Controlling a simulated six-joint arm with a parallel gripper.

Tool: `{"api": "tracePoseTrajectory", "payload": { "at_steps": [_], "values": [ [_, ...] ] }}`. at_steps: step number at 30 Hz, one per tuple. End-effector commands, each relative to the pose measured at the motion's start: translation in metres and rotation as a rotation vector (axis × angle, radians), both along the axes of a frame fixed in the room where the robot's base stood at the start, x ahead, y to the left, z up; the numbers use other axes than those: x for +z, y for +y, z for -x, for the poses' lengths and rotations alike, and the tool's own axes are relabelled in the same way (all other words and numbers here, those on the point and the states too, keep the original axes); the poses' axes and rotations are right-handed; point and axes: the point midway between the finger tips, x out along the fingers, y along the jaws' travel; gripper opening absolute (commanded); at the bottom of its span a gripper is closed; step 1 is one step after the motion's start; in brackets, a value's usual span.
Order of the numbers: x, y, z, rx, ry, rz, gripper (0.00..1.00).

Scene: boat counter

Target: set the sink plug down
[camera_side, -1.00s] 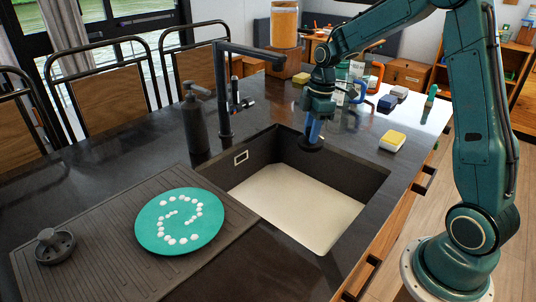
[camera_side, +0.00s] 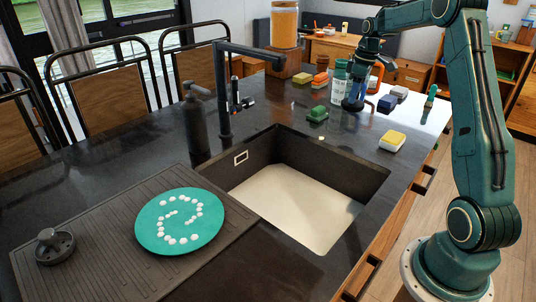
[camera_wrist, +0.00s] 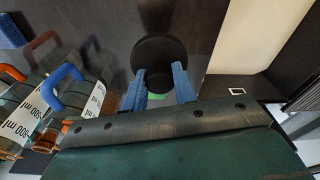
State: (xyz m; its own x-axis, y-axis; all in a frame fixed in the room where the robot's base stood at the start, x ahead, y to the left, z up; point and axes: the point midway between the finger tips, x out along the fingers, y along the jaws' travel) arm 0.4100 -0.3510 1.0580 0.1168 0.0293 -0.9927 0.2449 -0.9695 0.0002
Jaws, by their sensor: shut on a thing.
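The black round sink plug (camera_wrist: 158,52) is between the blue fingertips of my gripper (camera_wrist: 159,82) in the wrist view. Its knob points toward my gripper and its disc faces away. In the side view my gripper (camera_side: 354,98) is low over the counter (camera_side: 290,105) behind the sink (camera_side: 300,205), with the dark plug (camera_side: 352,106) at its tip. My gripper is shut on the plug. I cannot tell whether the plug touches the counter.
Labelled jugs with orange and blue handles (camera_wrist: 62,80) stand close beside my gripper. A green block (camera_side: 317,114), a blue block (camera_side: 387,103) and a yellow sponge (camera_side: 392,140) lie nearby. A teal plate (camera_side: 180,222) and a grey strainer (camera_side: 55,245) sit on the draining board.

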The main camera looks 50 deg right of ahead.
Motion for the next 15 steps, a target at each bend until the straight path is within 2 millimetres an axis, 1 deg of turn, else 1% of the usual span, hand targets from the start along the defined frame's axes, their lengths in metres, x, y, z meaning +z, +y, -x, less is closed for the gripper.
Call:
{"api": "tracePoseTrajectory", "payload": {
  "at_steps": [4, 10, 12, 15],
  "values": [
    [-0.010, 0.001, 0.000, 0.002, 0.002, -0.002, 0.05],
    [-0.032, 0.001, 0.000, 0.002, 0.002, -0.001, 0.05],
    [-0.037, 0.001, 0.000, 0.003, 0.001, -0.001, 0.05],
    [-0.040, 0.001, 0.000, 0.003, 0.000, 0.000, 0.05]
  ]
}}
